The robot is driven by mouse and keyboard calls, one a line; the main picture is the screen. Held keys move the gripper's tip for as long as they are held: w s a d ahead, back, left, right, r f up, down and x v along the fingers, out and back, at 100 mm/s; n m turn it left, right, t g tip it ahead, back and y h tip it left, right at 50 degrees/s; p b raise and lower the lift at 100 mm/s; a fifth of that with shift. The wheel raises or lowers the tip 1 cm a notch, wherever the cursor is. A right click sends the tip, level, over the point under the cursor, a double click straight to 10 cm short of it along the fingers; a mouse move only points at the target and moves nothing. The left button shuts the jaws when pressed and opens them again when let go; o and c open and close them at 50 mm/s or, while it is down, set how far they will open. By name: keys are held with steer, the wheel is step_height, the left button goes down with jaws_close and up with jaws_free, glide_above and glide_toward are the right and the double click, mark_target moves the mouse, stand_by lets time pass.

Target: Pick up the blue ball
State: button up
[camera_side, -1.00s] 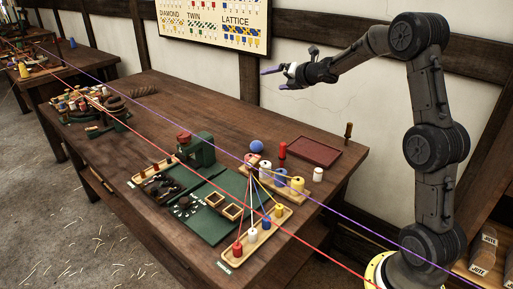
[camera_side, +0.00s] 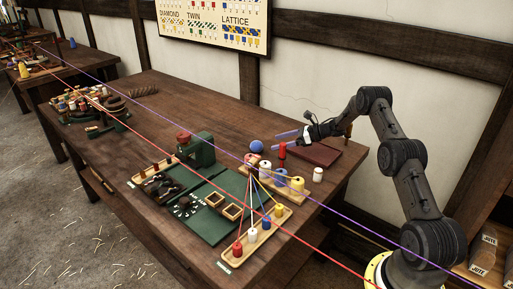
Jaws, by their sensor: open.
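The blue ball (camera_side: 256,146) sits on the wooden table behind the row of thread spools, to the right of the green machine. A gap shows between the fingertips and the ball.
A dark red tray (camera_side: 318,155) lies under my wrist. Spools on a wooden rack (camera_side: 291,193) stand in front of the ball. Red and purple cords stretch across the scene. Table behind the ball is clear.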

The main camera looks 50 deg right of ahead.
mark_target(259, 145)
steer(key=x, duration=0.9)
steer(key=shift+w, duration=0.15)
steer(key=shift+d+r, duration=0.1)
steer(key=c, duration=1.4)
steer(key=shift+c, duration=0.2)
